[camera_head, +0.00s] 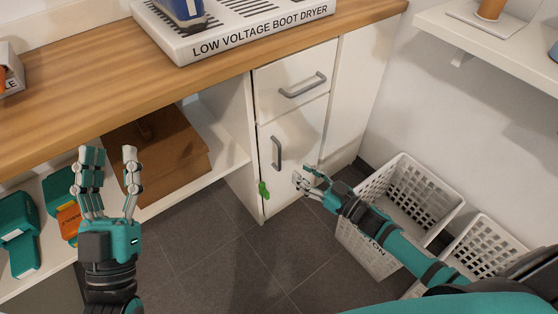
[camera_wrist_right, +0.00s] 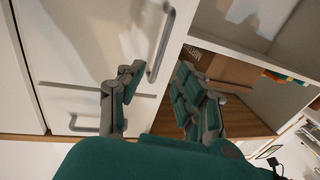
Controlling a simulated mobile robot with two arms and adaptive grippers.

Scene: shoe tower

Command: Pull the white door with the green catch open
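The white door (camera_head: 300,138) sits below a drawer and looks shut, flush with the cabinet. Its grey bar handle (camera_head: 278,153) is upright near its left edge. The green catch (camera_head: 263,190) is at the door's lower left edge. My right gripper (camera_head: 304,181) is in front of the door, right of and below the handle. In the right wrist view it is open (camera_wrist_right: 158,85), and the handle (camera_wrist_right: 163,42) appears between and beyond its fingertips, apparently not gripped. My left gripper (camera_head: 110,165) is open and empty, fingers up, in front of the shelf.
The drawer (camera_head: 290,82) above has its own grey handle. White baskets (camera_head: 405,200) stand on the floor at the right, close to my right arm. A brown box (camera_head: 155,155) is on the low shelf. A boot dryer (camera_head: 235,30) sits on the wooden counter. Grey floor before the door is clear.

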